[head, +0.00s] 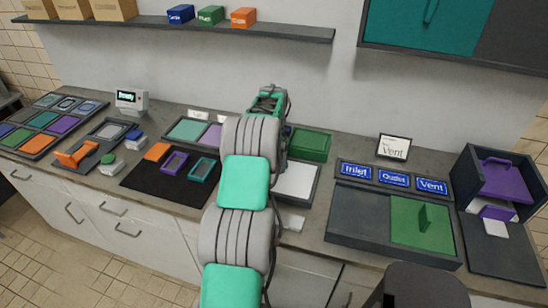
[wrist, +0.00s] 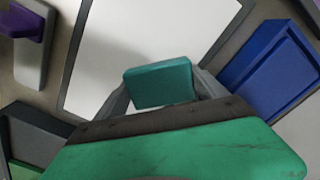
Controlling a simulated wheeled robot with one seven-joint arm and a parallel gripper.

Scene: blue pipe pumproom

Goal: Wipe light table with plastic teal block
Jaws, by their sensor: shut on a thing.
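The teal block (wrist: 158,84) is held between the two fingers of my gripper (wrist: 160,98) in the wrist view. The gripper is shut on it. The light table's white panel (wrist: 150,35) with a dark rim lies beyond and under the block; I cannot tell whether the block touches it. In the head view the white panel (head: 296,181) shows on the counter just right of my arm, partly hidden by it. My gripper and the block are hidden behind my arm in that view.
A blue object (wrist: 268,70) lies right of the panel in the wrist view, and a purple-handled piece (wrist: 32,22) lies left. In the head view a green box (head: 310,145) stands behind the panel. A dark tray with a green plate (head: 420,221) is at right, a black mat (head: 150,188) at left.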

